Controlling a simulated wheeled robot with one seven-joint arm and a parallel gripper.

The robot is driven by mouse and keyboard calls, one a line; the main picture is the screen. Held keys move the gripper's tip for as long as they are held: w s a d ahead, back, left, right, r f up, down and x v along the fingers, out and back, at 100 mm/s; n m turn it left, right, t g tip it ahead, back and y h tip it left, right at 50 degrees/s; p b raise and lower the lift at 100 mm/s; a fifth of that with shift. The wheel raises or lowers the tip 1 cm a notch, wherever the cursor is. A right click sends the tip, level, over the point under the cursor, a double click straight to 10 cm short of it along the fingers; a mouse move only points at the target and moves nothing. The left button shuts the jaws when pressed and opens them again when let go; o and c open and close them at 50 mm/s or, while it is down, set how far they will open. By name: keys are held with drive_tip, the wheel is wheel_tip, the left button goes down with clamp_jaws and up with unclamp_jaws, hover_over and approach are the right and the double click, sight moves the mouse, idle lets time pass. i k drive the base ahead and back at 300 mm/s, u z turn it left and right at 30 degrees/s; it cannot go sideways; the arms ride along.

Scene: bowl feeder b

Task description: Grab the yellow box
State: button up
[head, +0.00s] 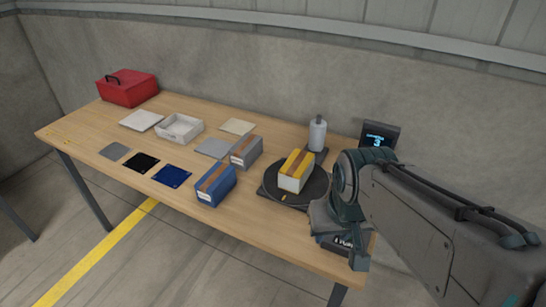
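The yellow box (296,171) has a brown strip along its top and a white end face. It sits on a round dark turntable (317,190) towards the right end of the wooden table. My gripper (357,258) is at the lower right of the head view, to the right of the yellow box and apart from it, near the table's right edge. Its fingers are mostly hidden or too small to read, so I cannot tell whether it is open or shut. The yellow box is fully clear of my arm in this view.
A blue box (215,186) and a grey box (246,151) stand left of the turntable. A white bottle (317,133) and a small display (379,136) stand behind. A white tray (163,131), flat coloured squares and a red toolbox (128,88) lie further left.

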sight(292, 176)
drive_tip(key=u, duration=0.85)
drive_tip(key=k, duration=1.05)
drive_tip(key=u, duration=1.05)
drive_tip(key=i, duration=0.7)
drive_tip(key=z, duration=0.45)
drive_tip(key=i, duration=1.1)
drive_tip(key=z, duration=1.45)
drive_tip(key=i, duration=0.55)
drive_tip(key=z, duration=0.5)
